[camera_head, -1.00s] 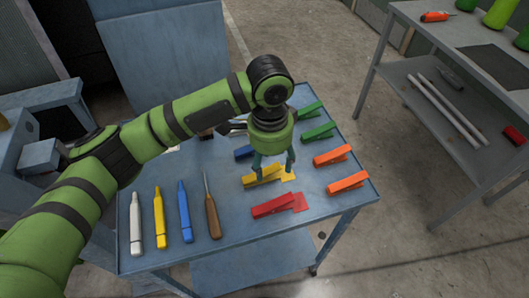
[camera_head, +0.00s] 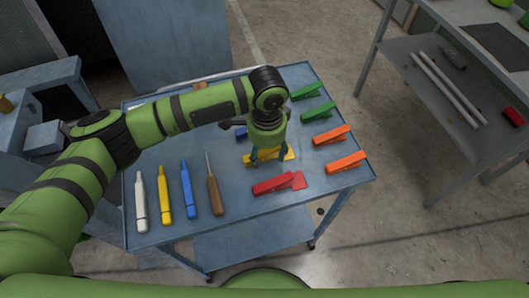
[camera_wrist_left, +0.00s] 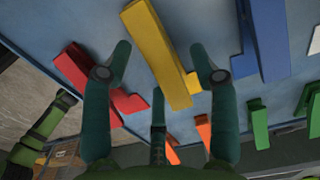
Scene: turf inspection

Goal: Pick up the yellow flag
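The yellow flag (camera_head: 272,158), a flat clip-like piece, lies on the blue table between the red and blue ones. In the head view my left gripper (camera_head: 270,161) points down over it and hides part of it. In the left wrist view the yellow flag (camera_wrist_left: 158,48) runs between the spread fingers of my left gripper (camera_wrist_left: 160,52). The fingers are open, with a gap on both sides of the flag. I cannot tell how far above the table the fingertips are. My right gripper is not in view.
A red flag (camera_head: 279,184) lies close in front, with orange (camera_head: 331,135) and green (camera_head: 318,111) clips to the right. White, yellow and blue markers and a brown-handled tool (camera_head: 215,195) lie left. A grey shelf (camera_head: 470,85) stands at the right.

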